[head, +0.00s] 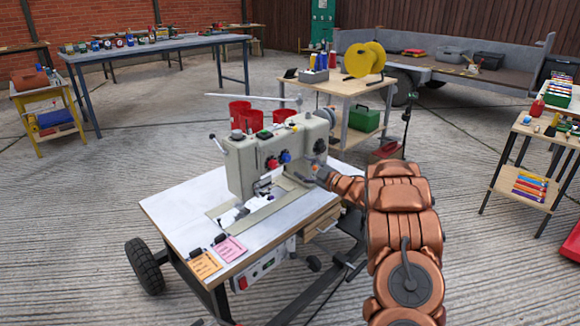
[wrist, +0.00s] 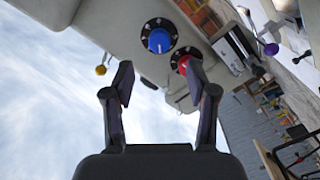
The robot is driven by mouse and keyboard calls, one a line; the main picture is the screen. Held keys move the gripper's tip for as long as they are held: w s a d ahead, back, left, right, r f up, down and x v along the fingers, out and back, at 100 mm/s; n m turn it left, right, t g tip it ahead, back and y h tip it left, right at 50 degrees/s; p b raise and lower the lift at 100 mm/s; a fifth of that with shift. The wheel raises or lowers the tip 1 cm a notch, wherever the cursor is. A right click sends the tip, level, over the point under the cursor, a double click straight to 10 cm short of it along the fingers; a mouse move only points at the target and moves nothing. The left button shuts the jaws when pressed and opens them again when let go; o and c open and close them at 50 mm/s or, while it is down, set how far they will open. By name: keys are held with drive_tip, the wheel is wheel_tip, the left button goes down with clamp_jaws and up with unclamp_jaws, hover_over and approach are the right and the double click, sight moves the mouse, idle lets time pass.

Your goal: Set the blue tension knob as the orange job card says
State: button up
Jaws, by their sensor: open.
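The blue tension knob (wrist: 159,41) sits on a dark round dial on the sewing machine's face, seen in the wrist view. It also shows small in the head view (head: 286,157). A red knob (wrist: 184,64) on a similar dial is close beside it. My gripper (wrist: 165,72) is open and empty, its fingers pointing toward the machine and apart from the blue knob. In the head view it is at the machine's right side (head: 318,177). The orange job card (head: 204,264) lies at the table's front left corner; its writing is too small to read.
The cream sewing machine (head: 240,165) stands on a wheeled table (head: 175,215). A pink card (head: 230,248) lies beside the orange one. A wooden cart (head: 345,88) with a yellow reel (head: 364,59) stands behind.

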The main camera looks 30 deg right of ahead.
sight(288, 159)
drive_tip(key=shift+b+x, duration=0.85)
drive_tip(key=shift+x, duration=2.85)
clamp_jaws()
drive_tip(key=shift+r+p, duration=0.15)
drive_tip(key=shift+p, duration=0.55)
